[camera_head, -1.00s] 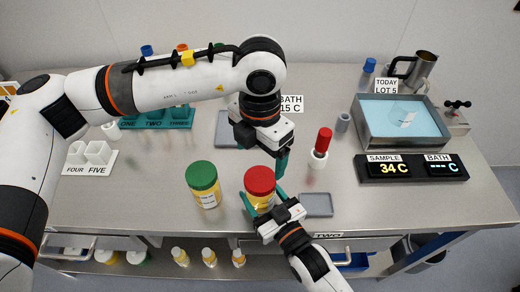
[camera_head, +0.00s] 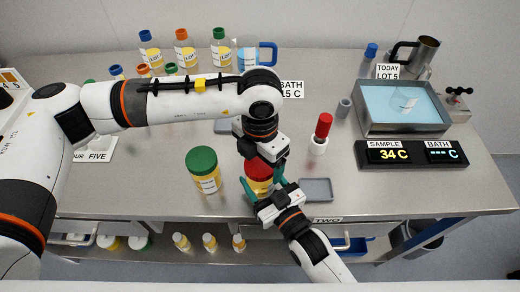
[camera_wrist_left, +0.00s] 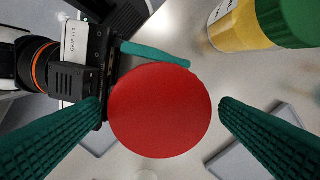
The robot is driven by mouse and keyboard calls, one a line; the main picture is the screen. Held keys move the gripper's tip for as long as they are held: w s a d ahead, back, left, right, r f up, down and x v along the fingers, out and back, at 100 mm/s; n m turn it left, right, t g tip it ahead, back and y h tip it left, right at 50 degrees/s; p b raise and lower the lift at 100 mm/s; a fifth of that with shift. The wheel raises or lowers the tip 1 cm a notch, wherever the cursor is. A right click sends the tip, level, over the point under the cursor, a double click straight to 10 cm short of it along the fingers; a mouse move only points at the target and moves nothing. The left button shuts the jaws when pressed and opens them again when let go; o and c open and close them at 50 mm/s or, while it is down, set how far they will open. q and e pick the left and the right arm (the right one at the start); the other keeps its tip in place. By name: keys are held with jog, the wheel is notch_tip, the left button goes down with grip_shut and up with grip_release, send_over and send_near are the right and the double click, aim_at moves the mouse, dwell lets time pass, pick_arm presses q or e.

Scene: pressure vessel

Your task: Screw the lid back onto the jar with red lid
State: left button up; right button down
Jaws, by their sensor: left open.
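The jar with red lid (camera_head: 260,187) stands upright near the front of the table, its red lid (camera_head: 258,172) on top. In the left wrist view the red lid (camera_wrist_left: 160,110) fills the middle, seen from above. My left gripper (camera_head: 264,163) points down over the lid. Its fingers are open on either side of it, with a narrow gap at the right finger. My right gripper (camera_head: 264,193) reaches in from the front with its fingers on both sides of the jar's body. Its hold is partly hidden by the lid and my left gripper.
A green-lidded jar (camera_head: 203,170) stands close on the left. A grey tray (camera_head: 316,189) lies right of my right gripper. A red-capped item (camera_head: 321,133), the water bath (camera_head: 405,108) and the temperature display (camera_head: 412,153) are farther right. Several bottles stand behind my left arm.

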pick_arm(q)
jog(key=shift+f, duration=0.1)
jog(key=c, duration=1)
jog(key=shift+m, duration=0.9)
jog(key=o, duration=1.1)
jog(key=shift+o, duration=0.2)
notch_tip(320, 180, up, 12)
